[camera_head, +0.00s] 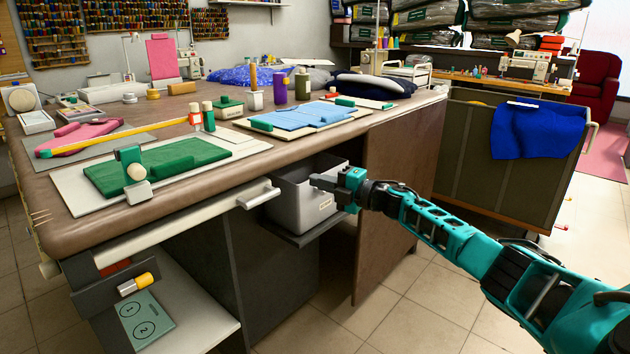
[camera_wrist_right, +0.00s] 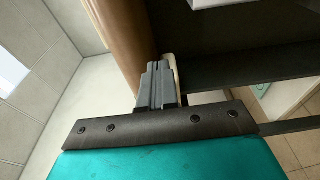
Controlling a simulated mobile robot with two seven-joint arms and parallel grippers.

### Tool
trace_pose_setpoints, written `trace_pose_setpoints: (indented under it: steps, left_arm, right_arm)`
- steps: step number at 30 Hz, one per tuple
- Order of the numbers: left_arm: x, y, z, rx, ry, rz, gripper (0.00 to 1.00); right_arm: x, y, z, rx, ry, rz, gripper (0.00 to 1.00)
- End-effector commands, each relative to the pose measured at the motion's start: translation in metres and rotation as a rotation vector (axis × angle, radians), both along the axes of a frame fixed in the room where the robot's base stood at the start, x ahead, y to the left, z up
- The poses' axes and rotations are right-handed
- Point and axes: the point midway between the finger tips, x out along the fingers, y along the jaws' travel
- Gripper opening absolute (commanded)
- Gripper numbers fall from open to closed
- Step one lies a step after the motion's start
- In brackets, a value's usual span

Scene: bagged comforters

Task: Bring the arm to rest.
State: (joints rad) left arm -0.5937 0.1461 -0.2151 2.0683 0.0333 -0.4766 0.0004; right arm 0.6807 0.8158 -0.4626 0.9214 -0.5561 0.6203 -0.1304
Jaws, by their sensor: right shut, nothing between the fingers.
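My right gripper (camera_head: 322,183) reaches in from the right in the head view, in front of the grey bin under the worktable. Its fingers are together with nothing between them. In the right wrist view, the shut fingers (camera_wrist_right: 157,84) point toward the table's underside and a brown panel edge. I cannot tell whether they touch anything. My left gripper is not in view.
The grey bin (camera_head: 300,196) sits on a dark shelf under the worktable (camera_head: 62,212). A brown door panel (camera_head: 388,210) stands close behind my right wrist. A cart (camera_head: 465,160) with blue cloth (camera_head: 535,130) stands at the right. Tiled floor (camera_head: 420,310) is open below my arm.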

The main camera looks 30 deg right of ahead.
Motion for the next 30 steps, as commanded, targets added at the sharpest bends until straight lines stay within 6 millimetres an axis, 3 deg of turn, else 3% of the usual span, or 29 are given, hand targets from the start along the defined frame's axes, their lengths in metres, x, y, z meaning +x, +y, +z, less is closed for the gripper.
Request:
trace_pose_setpoints:
  steps: [11,14,17,20,24,30]
  left_arm:
    - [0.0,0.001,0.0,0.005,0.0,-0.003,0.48]
    - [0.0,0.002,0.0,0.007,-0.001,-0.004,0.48]
    - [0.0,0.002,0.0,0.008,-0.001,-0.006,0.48]
    - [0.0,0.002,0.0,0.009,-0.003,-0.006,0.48]
    - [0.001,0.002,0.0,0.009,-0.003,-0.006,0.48]
    - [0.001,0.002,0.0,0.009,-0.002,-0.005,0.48]
  right_arm:
    - [-0.004,-0.002,-0.001,0.0,0.0,0.007,0.0]
    - [-0.005,0.008,-0.01,0.021,0.012,0.01,0.0]
    - [-0.011,0.039,-0.038,0.095,0.044,0.014,0.0]
    - [-0.028,0.086,-0.079,0.228,0.11,0.003,0.0]
    - [-0.07,0.153,-0.136,0.466,0.243,-0.053,0.0]
    - [-0.154,0.223,-0.194,0.801,0.481,-0.196,0.0]
